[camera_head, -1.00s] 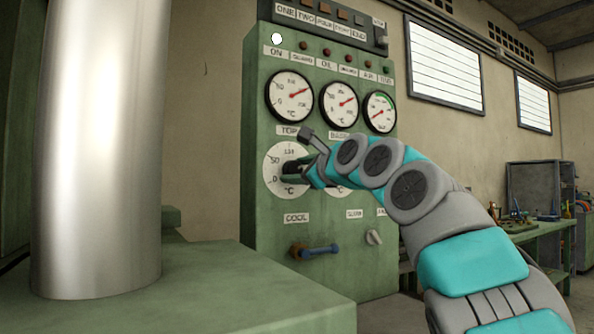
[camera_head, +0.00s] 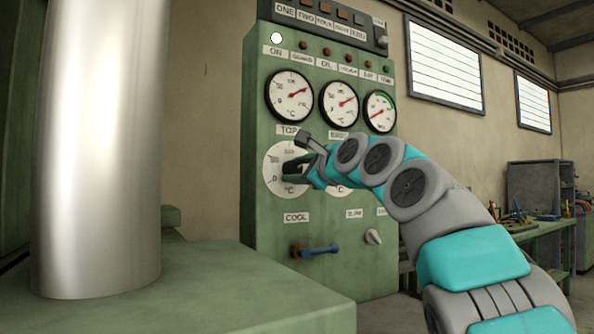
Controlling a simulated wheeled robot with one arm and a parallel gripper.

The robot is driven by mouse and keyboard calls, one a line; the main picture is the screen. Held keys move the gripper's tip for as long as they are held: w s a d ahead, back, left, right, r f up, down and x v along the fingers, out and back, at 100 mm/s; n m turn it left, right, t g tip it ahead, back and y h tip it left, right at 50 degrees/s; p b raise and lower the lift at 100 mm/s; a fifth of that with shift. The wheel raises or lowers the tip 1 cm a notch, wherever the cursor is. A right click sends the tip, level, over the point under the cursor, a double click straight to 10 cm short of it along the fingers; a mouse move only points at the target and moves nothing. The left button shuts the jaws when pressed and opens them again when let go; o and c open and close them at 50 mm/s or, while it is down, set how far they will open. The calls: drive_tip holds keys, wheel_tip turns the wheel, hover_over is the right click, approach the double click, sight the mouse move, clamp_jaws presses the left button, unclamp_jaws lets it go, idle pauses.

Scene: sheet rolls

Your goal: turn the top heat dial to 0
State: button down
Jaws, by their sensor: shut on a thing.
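The top heat dial (camera_head: 272,187) is the white round dial under the "TOP" label on the green control panel (camera_head: 262,228). My gripper (camera_head: 291,170) is at the dial's middle, shut on its dark knob. The gripper and wrist hide the right part of the dial and most of the knob. A "0" mark shows at the dial's left side. I cannot tell which mark the knob points at.
A second dial (camera_head: 338,190) is mostly hidden behind my wrist. Three gauges (camera_head: 290,96) sit above. Below are a blue-handled lever (camera_head: 320,249) and a small knob (camera_head: 374,237). A large metal cylinder (camera_head: 98,150) stands at the left.

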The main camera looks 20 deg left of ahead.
drive_tip(key=n, duration=0.4)
drive_tip(key=shift+f, duration=0.1)
drive_tip(key=n+b, duration=0.1)
drive_tip(key=n, duration=0.3)
drive_tip(key=shift+a+f, duration=0.1)
drive_tip(key=n+b, duration=0.1)
drive_tip(key=n, duration=0.3)
drive_tip(key=shift+n, duration=2.5)
drive_tip(key=n, duration=0.3)
drive_tip(key=shift+p, duration=0.35)
drive_tip(key=n+p, duration=0.1)
drive_tip(key=n, duration=1.3)
drive_tip(key=shift+r, duration=0.2)
drive_tip(key=shift+n, duration=0.4)
